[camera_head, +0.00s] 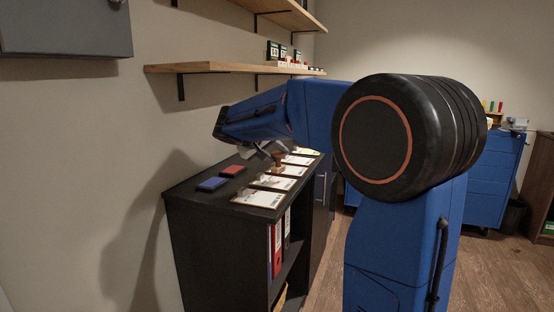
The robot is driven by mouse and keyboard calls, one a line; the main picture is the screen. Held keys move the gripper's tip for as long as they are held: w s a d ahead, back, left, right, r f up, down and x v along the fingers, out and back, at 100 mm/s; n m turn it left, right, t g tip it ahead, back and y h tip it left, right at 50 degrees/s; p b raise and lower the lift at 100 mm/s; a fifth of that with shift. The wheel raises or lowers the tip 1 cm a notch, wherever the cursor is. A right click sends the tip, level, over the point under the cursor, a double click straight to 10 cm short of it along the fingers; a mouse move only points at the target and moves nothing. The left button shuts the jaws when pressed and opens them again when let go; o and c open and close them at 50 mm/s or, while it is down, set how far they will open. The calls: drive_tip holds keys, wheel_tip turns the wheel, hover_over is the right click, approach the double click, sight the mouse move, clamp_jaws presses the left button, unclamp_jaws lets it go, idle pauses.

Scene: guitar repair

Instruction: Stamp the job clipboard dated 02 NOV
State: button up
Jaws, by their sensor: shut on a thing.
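Several clipboards with white sheets lie in a row on the dark cabinet top, among them the nearest clipboard (259,198), the one behind it (272,183) and a third (288,171). Their dates are too small to read, so I cannot tell which is 02 NOV. My gripper (268,152) is above the cabinet top, shut on a brown wooden-handled stamp (278,159). The stamp is over the row of clipboards; I cannot tell whether it touches one. A blue ink pad (211,184) and a red ink pad (232,170) lie left of the clipboards.
A wooden shelf (220,68) with small date blocks (273,52) on it hangs on the wall above the cabinet (215,235). A grey wall box (65,28) is at upper left. Binders (276,250) stand inside the cabinet. Blue drawers (495,180) stand at the back right.

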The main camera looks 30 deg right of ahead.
drive_tip(key=shift+r, duration=1.55)
